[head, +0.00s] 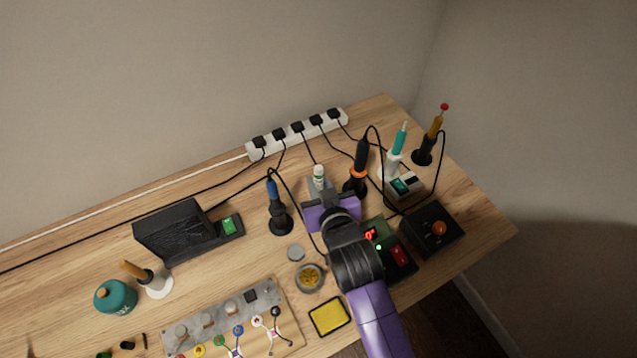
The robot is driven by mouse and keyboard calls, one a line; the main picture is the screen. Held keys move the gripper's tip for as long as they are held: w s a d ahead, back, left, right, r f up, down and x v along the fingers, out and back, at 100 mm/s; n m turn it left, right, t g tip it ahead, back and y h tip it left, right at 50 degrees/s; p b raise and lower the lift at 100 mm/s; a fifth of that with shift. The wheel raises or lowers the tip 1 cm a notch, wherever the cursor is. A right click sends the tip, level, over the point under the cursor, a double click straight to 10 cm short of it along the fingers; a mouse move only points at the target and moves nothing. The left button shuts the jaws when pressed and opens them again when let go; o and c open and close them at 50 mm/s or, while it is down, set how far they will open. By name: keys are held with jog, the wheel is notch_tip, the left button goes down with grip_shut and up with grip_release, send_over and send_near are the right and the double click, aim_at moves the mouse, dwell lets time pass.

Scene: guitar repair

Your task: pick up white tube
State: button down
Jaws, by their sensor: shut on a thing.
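The white tube (319,172) stands near the back of the wooden bench, with its pale cap end showing past my gripper. My gripper (319,190) reaches over the bench from the front right, grey fingers around the tube's lower part. It is shut on the tube. The purple gripper body and black wrist hide the tube's lower end, so I cannot tell whether it touches the bench.
A blue-handled iron in its stand (279,217) is close on the left; an orange-ringed iron (359,165) is close on the right. A power strip (297,133) with several cables lies behind. A black box (174,231) stands left.

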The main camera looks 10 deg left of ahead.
dwell(0.3)
notch_tip(320, 180, up, 20)
dwell(0.6)
